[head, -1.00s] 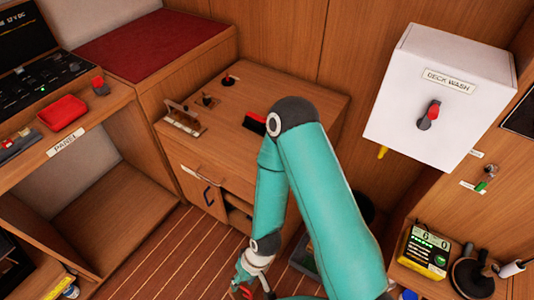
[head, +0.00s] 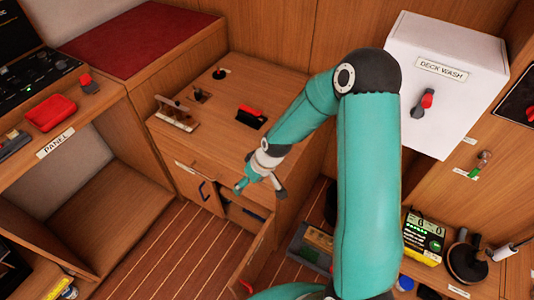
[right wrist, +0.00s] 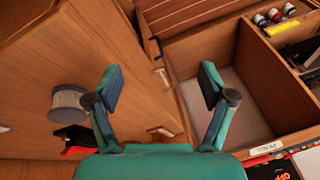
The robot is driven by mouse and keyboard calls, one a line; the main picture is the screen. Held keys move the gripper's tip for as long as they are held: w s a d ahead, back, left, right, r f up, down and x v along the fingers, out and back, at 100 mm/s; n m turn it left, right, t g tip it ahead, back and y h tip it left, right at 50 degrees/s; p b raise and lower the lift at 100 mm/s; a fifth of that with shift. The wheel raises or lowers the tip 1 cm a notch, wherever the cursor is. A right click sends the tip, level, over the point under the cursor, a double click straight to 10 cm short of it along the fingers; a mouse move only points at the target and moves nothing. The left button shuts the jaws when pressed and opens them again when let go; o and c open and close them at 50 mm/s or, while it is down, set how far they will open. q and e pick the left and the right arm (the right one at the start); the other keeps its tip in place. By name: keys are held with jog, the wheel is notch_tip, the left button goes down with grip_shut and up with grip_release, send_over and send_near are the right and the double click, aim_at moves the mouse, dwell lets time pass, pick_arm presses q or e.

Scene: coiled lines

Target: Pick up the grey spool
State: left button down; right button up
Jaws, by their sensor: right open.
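The grey spool (right wrist: 68,103) shows in the right wrist view as a pale grey cylinder on a wooden surface, left of my fingers. It lies beside a black and red object (right wrist: 75,138). I cannot make the spool out in the head view; my right arm covers part of the cabinet top there. My right gripper (head: 261,190) is in front of the cabinet in the head view. In the right wrist view the right gripper (right wrist: 160,90) has its fingers spread wide and empty, apart from the spool. My left gripper is not in view.
The cabinet top (head: 228,100) bears a black and red block (head: 251,116) and a small rack (head: 175,115). A white DECK WASH box (head: 445,85) is on the right. The PANEL shelf (head: 55,143) stands at left. An open door or drawer front (head: 252,262) juts out below.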

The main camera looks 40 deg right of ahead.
jog(key=d+r+n+t+h, duration=0.1)
jog(key=d+r+h, duration=0.1)
jog(key=d+r, duration=1.1)
jog(key=x, duration=0.7)
jog(key=d+p+x, duration=0.1)
jog(key=x, duration=0.3)
jog(key=shift+w+f, duration=0.15)
jog(key=shift+f, duration=0.1)
jog(key=shift+p+x, duration=0.75)
jog(key=shift+x, duration=2)
jog(key=shift+a, duration=0.15)
jog(key=c, duration=1.3)
jog(key=shift+r, duration=0.1)
